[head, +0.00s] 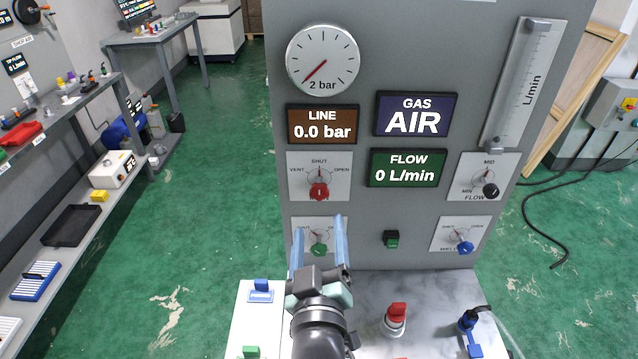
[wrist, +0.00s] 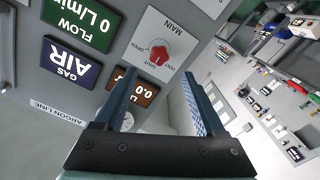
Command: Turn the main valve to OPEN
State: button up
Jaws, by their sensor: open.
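The main valve is a red knob (head: 319,191) on a white plate marked VENT, SHUT and OPEN, on the grey panel. Its pointer appears to be near SHUT in the head view, but this is small. In the wrist view the red knob (wrist: 159,53) sits under the label MAIN, beyond my fingertips. My gripper (head: 318,220) is open and empty, its two blue fingers apart. In the head view its fingertips are just below the main valve's plate, in front of the lower plate with a green knob (head: 318,250). The wrist view shows the open fingers (wrist: 159,76) too.
The line display (head: 322,125) reads 0.0 bar and the flow display (head: 407,168) 0 L/min. A black flow knob (head: 490,190), a blue knob (head: 465,247) and a green switch (head: 391,239) are on the panel. A red-handled part (head: 397,315) stands on the counter below.

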aim_at(319, 195)
jog(key=w+p, duration=0.2)
jog(key=w, duration=0.8)
jog(key=shift+w, duration=0.4)
grip_shut()
